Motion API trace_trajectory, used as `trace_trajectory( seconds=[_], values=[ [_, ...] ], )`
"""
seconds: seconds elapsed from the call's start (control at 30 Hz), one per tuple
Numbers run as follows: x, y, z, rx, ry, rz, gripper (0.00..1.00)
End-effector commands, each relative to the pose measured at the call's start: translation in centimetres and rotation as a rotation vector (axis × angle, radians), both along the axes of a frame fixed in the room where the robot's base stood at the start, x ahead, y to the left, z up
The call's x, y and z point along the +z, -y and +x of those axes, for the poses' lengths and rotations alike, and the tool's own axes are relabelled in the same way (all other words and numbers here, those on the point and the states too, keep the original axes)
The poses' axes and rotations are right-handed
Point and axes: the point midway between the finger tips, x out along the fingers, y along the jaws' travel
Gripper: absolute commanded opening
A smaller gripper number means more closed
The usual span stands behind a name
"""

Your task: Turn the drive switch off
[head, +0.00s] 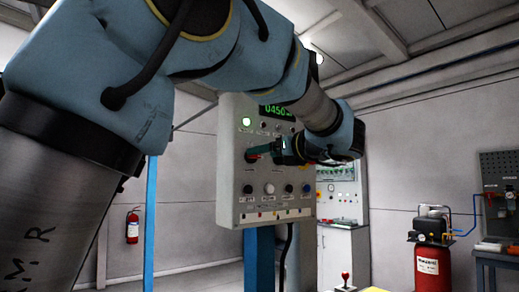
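A grey control panel (230,185) stands on a blue post near the middle of the head view. My gripper and wrist hide part of the panel's middle and right.
My arm fills the upper left. A red-topped lever (345,278) stands at the bottom. A white cabinet (343,245) with gauges is behind the panel. A red compressor tank (432,268) and a workbench (497,253) are at right. A fire extinguisher (132,228) hangs at left.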

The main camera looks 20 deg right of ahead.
Motion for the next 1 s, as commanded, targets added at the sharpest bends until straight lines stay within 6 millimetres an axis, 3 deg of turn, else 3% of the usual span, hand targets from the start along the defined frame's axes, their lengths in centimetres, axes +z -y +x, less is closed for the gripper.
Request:
trace_trajectory(
  seconds=[0.23,0.6,1.0],
  values=[
    [0.1,-0.6,2.8,0.002,0.000,0.000,0.80],
    [-0.1,-0.6,3.2,-0.001,-0.001,-0.001,0.79],
    [-0.1,-0.6,3.2,0.000,-0.001,-0.001,0.34]
  ],
)
